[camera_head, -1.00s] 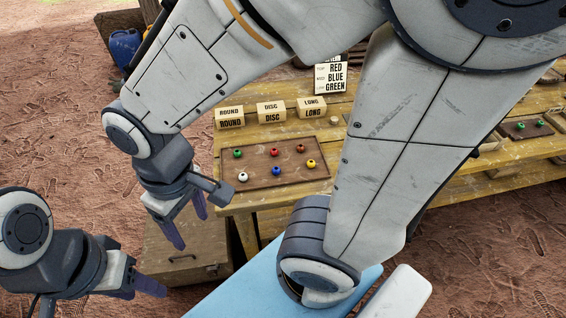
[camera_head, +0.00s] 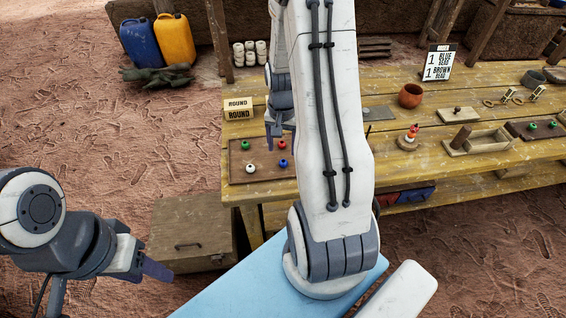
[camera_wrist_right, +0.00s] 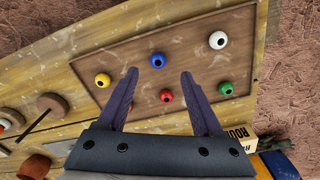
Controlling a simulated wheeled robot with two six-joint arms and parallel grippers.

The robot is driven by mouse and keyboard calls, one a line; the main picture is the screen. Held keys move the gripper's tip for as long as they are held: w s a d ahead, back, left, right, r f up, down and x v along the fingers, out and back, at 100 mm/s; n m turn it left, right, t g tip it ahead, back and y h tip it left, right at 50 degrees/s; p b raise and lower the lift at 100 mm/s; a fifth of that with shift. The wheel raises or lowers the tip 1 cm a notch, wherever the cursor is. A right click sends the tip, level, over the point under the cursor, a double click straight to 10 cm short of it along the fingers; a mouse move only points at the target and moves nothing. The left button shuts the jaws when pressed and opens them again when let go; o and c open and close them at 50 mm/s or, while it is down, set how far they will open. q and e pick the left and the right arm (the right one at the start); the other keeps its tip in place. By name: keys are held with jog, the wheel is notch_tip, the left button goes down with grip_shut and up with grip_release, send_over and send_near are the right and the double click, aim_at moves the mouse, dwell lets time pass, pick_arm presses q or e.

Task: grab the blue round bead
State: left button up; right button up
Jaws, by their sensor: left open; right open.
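The blue round bead (camera_head: 283,163) sits at the front of a brown tray (camera_head: 238,172) on the wooden table. In the right wrist view the blue bead (camera_wrist_right: 157,60) lies just beyond the gap between my right fingertips. My right gripper (camera_wrist_right: 160,73) is open and empty over the tray; a red bead (camera_wrist_right: 166,95) shows between its fingers. In the head view my right gripper (camera_head: 275,138) is partly hidden by its own arm. My left gripper (camera_head: 155,268) is open and empty at the lower left, away from the table.
Green (camera_wrist_right: 225,88), white (camera_wrist_right: 218,40) and yellow (camera_wrist_right: 102,79) beads surround the blue one on the tray. A ROUND block (camera_head: 238,110) stands behind the tray. A clay pot (camera_head: 410,95) and a wooden box (camera_head: 482,140) are farther right. A chest (camera_head: 192,230) sits on the ground.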

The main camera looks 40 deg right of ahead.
aim_at(283, 163)
jog(key=shift+d+f+p, duration=0.2)
jog(key=shift+f+p, duration=0.2)
jog(key=shift+f, duration=2.75)
jog(key=shift+c, duration=0.3)
grip_shut()
